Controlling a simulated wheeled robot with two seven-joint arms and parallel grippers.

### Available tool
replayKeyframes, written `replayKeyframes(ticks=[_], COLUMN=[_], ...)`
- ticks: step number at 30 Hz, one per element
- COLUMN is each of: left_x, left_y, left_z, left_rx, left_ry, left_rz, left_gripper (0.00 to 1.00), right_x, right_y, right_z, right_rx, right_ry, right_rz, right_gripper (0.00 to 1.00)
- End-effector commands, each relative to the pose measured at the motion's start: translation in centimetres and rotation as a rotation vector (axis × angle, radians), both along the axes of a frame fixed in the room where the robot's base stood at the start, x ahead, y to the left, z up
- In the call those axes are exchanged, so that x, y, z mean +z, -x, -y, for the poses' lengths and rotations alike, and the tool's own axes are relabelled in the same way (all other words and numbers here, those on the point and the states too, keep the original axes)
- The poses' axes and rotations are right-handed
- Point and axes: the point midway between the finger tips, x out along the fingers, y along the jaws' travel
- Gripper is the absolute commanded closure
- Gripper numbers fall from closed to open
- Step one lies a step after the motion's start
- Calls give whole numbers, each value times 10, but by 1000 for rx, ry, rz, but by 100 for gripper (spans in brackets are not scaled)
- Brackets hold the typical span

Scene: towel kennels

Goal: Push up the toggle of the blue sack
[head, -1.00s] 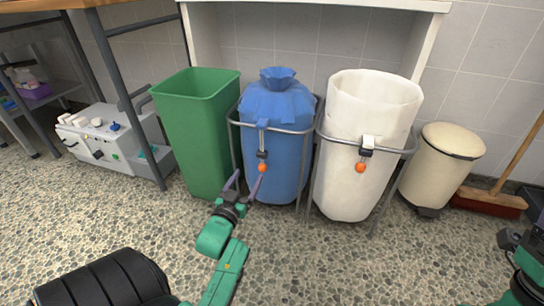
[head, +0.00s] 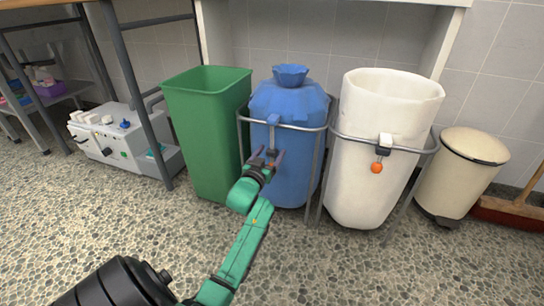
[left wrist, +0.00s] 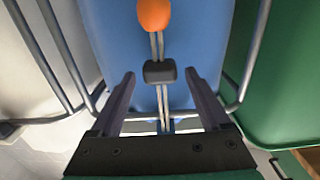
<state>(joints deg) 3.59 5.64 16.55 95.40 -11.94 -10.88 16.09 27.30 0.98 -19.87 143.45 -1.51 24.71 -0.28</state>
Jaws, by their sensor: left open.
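The blue sack (head: 300,105) hangs gathered at the top in a grey metal stand (head: 313,128). Its cord runs down the front. In the left wrist view, which shows it upside down, the black toggle (left wrist: 160,72) sits on the cord, with the orange ball (left wrist: 154,14) at the cord's end. My left gripper (head: 268,154) is at the sack's front and open. Its fingertips (left wrist: 159,76) stand on either side of the toggle, with a gap visible on each side. In the head view the gripper mostly hides toggle and ball. My right gripper is out of view.
A green bin (head: 205,125) stands close on the left. A white sack (head: 375,170) in its own stand, with a toggle and orange ball (head: 376,168), is on the right. A cream pedal bin (head: 455,185) stands further right. Floor in front is clear.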

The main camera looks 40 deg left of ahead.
Motion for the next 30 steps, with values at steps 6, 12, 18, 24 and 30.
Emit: replayKeyframes(ticks=[6, 12, 18, 24, 30], left_x=[0, 1, 1, 0, 0], left_y=[-15, -16, -16, -15, -15], left_z=[-6, -6, -6, -6, -5], left_rx=[1, 1, 1, 0, 0], left_ry=[0, 0, 0, 0, 0], left_rz=[1, 0, 0, 0, 0], left_gripper=[20, 20, 85, 100, 100], right_x=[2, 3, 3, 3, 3], right_y=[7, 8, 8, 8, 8], right_z=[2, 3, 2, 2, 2], right_rx=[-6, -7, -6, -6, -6], right_ry=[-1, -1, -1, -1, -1], right_rz=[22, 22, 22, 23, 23], right_gripper=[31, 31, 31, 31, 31])
